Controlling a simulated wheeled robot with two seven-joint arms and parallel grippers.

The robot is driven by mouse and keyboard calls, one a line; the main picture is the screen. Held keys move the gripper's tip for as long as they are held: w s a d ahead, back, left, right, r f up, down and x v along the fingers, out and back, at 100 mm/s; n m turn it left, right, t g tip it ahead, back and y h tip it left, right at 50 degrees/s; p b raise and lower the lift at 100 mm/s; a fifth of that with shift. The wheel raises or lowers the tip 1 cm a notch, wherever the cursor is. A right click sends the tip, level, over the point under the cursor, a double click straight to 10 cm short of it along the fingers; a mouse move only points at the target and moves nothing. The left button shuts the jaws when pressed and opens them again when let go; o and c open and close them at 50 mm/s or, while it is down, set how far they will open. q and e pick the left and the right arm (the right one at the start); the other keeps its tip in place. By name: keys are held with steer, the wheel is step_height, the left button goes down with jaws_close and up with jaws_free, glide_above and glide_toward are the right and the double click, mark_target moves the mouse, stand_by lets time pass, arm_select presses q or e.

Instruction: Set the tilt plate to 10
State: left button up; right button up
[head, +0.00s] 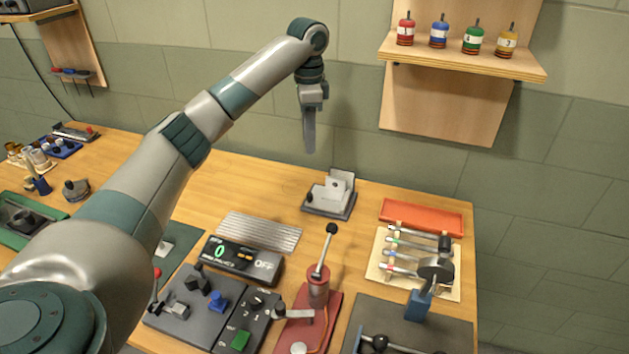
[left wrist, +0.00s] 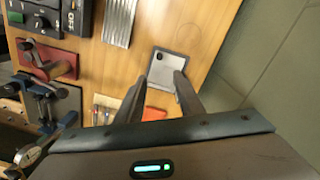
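What looks like the tilt plate (head: 340,181) is a small pale plate standing on a dark base near the back edge of the bench. A small black knob shows at its left side. In the left wrist view the unit (left wrist: 168,68) appears from above, just beyond my fingertips. No scale or number on it can be read. My left gripper (head: 309,150) points down, above and a little left of the unit, apart from it. The left wrist view shows its two fingers (left wrist: 160,78) spread with nothing held between them. My right gripper is in neither view.
A ribbed metal plate (head: 259,231) and a display box (head: 241,259) lie left of the unit. A red tray (head: 421,217) and a tool rack (head: 380,262) are right. A red-based lever (head: 318,290) stands in front. A shelf (head: 470,62) with several small bottles overhangs right.

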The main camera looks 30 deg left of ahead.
mark_target(309, 194)
arm_select(q)
step_height(309, 194, down, 16)
steer(key=p, duration=0.3)
steer(key=shift+s+r+p, duration=0.15)
steer(key=shift+r+p, duration=0.1)
steer(key=shift+p, duration=0.15)
steer(key=shift+f, duration=0.8)
jaws_close()
